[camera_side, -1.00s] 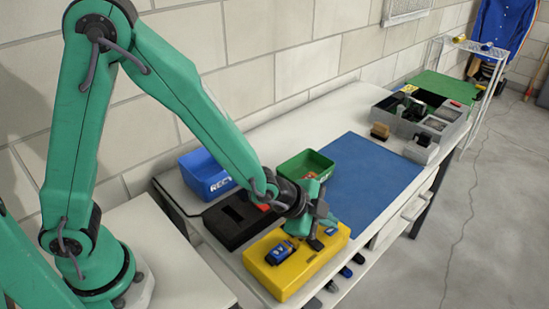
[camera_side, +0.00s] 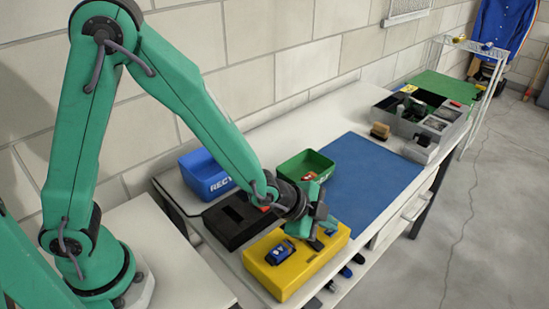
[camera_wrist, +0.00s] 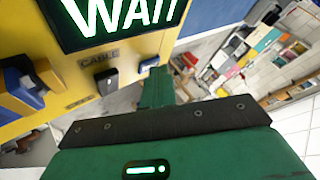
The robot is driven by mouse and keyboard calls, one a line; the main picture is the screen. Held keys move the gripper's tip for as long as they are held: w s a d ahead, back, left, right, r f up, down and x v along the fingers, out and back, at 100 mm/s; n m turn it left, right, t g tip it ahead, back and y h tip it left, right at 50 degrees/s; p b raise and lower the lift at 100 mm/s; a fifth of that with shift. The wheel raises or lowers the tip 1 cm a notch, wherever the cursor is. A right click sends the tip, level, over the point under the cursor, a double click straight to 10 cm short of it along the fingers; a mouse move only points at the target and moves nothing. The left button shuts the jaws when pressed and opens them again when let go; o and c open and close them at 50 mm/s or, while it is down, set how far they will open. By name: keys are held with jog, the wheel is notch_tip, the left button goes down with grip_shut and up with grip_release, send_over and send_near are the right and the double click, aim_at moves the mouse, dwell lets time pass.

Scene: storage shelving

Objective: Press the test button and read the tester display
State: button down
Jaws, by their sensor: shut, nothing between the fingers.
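The tester is a yellow box (camera_side: 297,268) on the near part of the bench. A blue device (camera_side: 281,253) with a dark face sits on its top. In the wrist view, a dark display (camera_wrist: 120,18) on the yellow surface shows large bright letters that appear to read "WAIT", cut off at the top. Below it is the label "CABLE" (camera_wrist: 98,60) with a small dark part beside it. My gripper (camera_side: 317,243) is shut and empty, low over the right part of the yellow box. I cannot make out the test button or whether the fingertips touch anything.
A black box (camera_side: 236,221) lies just behind the tester. A blue "RECY..." bin (camera_side: 207,177) and a green bin (camera_side: 304,166) with small items stand further back. A blue mat (camera_side: 370,178) is clear. A grey organiser (camera_side: 425,118) stands at the far end.

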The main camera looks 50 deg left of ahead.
aim_at(326, 231)
jog(key=shift+r, duration=0.75)
jog(key=shift+r, duration=2.55)
jog(key=s+a+r+n+g+y, duration=0.1)
jog(key=s+a+r+n, duration=0.35)
jog(key=a, duration=0.25)
jog(key=s+a+r+n+y, duration=0.2)
jog(key=s+a+r+n, duration=0.1)
jog(key=a+r, duration=0.3)
jog(key=s+a+r+n+g+y, duration=0.1)
jog(key=s+a+n, duration=0.5)
jog(key=s+a, duration=0.3)
jog(key=s, duration=0.3)
jog(key=shift+s+r+g, duration=0.2)
jog(key=shift+r+g, duration=0.1)
jog(key=shift+r, duration=0.1)
